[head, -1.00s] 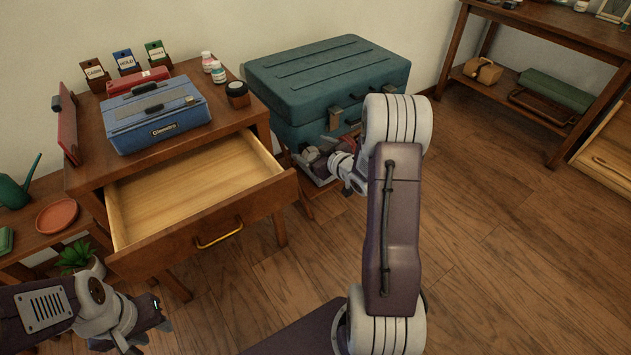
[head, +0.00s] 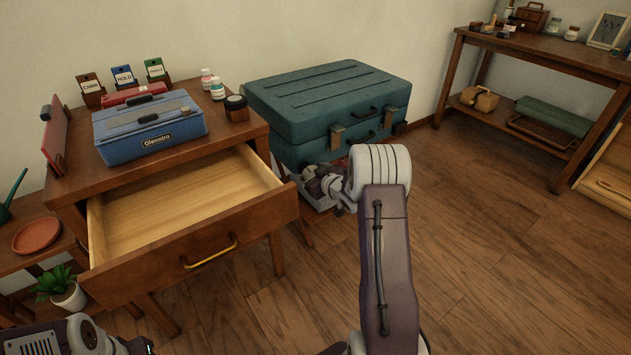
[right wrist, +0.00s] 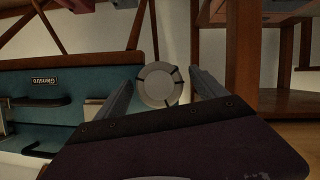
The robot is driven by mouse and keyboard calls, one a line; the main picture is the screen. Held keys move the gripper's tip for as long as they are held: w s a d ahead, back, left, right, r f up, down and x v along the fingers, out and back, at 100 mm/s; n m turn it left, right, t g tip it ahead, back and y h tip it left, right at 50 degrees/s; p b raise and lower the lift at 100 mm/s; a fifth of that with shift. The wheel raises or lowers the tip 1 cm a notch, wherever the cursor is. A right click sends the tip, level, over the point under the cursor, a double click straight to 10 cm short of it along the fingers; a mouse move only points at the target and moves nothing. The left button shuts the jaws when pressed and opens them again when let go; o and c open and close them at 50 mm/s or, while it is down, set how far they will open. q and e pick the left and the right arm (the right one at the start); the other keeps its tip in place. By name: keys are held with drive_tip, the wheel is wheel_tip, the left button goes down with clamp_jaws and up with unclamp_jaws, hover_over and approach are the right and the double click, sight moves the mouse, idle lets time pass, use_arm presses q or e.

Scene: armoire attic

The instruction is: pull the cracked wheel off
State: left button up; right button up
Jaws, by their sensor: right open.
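The teal suitcase (head: 328,100) stands beside the desk, and its side shows in the right wrist view (right wrist: 85,88). A round grey wheel (right wrist: 160,85) with dark slots or cracks in its face is by the suitcase corner in the right wrist view. My right gripper (right wrist: 163,79) is open, with one finger on each side of the wheel. I cannot tell whether the fingers touch it. In the head view my right gripper (head: 322,182) is low at the suitcase's front, and the wheel cannot be made out there. My left gripper (head: 135,346) is partly cut off at the bottom left.
The desk's drawer (head: 195,225) is pulled out and empty, just left of my right arm. A blue case (head: 150,127) and several card holders sit on the desk. A workbench (head: 545,55) stands at the back right. The floor on the right is clear.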

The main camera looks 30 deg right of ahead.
drive_tip(key=c, duration=1.5)
drive_tip(key=shift+o, duration=0.2)
drive_tip(key=shift+s+d, duration=0.2)
drive_tip(key=shift+s, duration=2.3)
drive_tip(key=s+r+p, duration=0.1)
drive_tip(key=s, duration=0.1)
drive_tip(key=s+r+p, duration=0.2)
drive_tip(key=shift+d, duration=0.15)
